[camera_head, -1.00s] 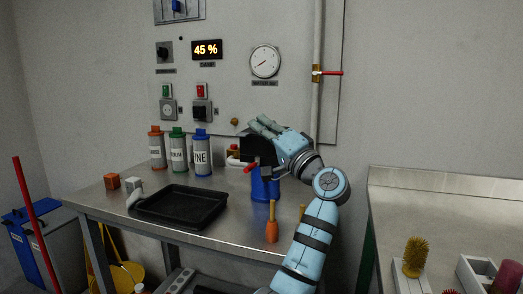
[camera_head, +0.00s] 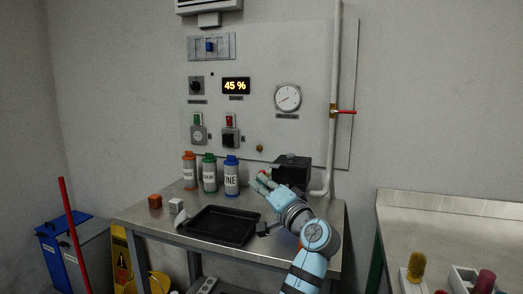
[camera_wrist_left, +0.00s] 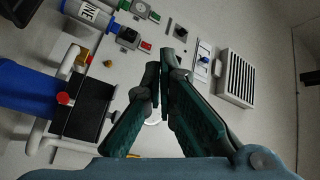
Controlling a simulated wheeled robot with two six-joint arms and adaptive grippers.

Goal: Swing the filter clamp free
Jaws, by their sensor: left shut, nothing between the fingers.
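A black filter box (camera_head: 291,170) stands at the back right of the steel table, by a white pipe. In the wrist view the black box (camera_wrist_left: 85,108) is beside a blue canister (camera_wrist_left: 25,88). A red knob (camera_wrist_left: 63,98) shows between them; I cannot tell if it is the clamp's end. In the head view my arm and gripper hide the canister and knob. My left gripper (camera_head: 264,182) is shut and empty, in front and left of the box. In the wrist view its fingertips (camera_wrist_left: 160,66) are together, apart from the box and knob. My right gripper is out of view.
Three labelled bottles (camera_head: 209,172) stand at the back of the table. A wall pipe with a red-handled valve (camera_head: 343,112) rises behind the box.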

